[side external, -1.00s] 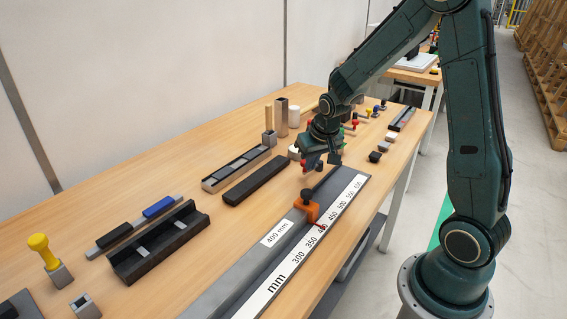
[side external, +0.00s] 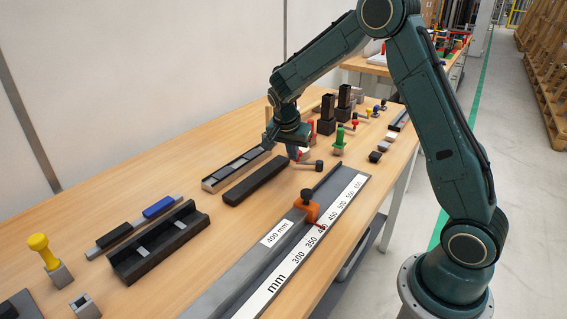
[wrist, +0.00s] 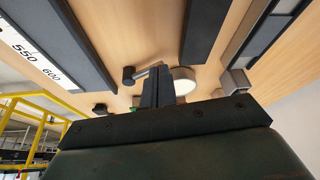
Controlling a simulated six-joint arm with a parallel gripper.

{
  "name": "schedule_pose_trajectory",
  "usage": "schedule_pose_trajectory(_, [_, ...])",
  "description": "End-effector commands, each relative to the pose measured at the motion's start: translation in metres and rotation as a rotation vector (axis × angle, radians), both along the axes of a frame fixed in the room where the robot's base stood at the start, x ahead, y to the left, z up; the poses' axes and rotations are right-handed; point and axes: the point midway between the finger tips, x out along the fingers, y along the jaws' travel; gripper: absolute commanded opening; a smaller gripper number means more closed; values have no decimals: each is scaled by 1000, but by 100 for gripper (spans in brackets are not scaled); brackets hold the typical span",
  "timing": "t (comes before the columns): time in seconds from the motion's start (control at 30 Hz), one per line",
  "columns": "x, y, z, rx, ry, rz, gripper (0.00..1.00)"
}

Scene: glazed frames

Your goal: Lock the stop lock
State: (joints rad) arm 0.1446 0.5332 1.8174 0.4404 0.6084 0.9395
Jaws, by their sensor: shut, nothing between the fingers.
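The stop is an orange block (side external: 308,209) on the grey rail, with a dark lock knob (side external: 306,194) on top. Its red pointer (side external: 321,226) sits by the 400 region of the white mm scale (side external: 290,271); the exact mark is too small to read. A "400 mm" label (side external: 278,234) lies on the rail. My gripper (side external: 299,155) is above the table beyond the stop, apart from it. In the wrist view my fingers (wrist: 158,86) are together and empty; the stop is not visible there. Whether the knob is tight cannot be told.
A dark-headed tool (side external: 312,165) lies near my gripper. A black bar (side external: 255,181) and a slotted tray (side external: 236,168) are to its left. A green-topped piece (side external: 340,140) and black uprights (side external: 327,112) stand behind.

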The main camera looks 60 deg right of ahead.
Motion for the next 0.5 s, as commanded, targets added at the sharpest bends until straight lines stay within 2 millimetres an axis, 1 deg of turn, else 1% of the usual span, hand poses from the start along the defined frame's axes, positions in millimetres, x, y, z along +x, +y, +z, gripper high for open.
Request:
schedule_pose_trajectory(0.2, [7, -6, -1, 0, 1, -113, 0])
schedule_pose_trajectory(0.5, [10, -10, 0, 1, 1, -165, 0])
